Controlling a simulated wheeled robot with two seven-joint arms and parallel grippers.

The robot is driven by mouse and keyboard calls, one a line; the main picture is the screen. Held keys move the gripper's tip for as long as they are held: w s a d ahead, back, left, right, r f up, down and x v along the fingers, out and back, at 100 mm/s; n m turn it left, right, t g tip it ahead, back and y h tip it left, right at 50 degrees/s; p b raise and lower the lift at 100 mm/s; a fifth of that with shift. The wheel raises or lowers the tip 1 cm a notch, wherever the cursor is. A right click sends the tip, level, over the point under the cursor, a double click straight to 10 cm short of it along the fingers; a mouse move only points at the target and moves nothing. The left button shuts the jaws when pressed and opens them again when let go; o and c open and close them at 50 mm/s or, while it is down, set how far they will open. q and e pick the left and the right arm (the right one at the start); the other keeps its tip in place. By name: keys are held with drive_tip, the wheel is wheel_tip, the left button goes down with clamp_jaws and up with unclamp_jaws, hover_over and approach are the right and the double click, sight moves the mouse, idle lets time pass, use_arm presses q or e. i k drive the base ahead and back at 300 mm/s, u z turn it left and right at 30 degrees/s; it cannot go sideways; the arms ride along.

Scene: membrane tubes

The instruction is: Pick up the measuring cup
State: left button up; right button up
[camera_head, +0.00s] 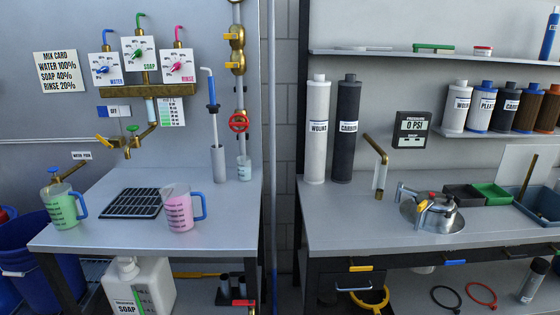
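Two measuring cups with blue handles stand upright on the left counter. One measuring cup (62,207) holds green liquid, stands near the counter's left edge, and has its handle to the right. Neither of my grippers is in view.
A black drain grate (131,203) lies between the cups. A brass tap (130,143) juts from the wall above. The left counter (235,205) is clear right of the pink cup. A gap separates it from the right counter (340,225), which holds filters and a metal housing (432,212).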

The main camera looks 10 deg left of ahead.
sight(243, 162)
drive_tip(key=u, duration=0.3)
drive_tip(key=k, duration=0.35)
drive_tip(key=u, duration=1.25)
drive_tip(key=i, duration=0.85)
drive_tip(key=z, duration=0.2)
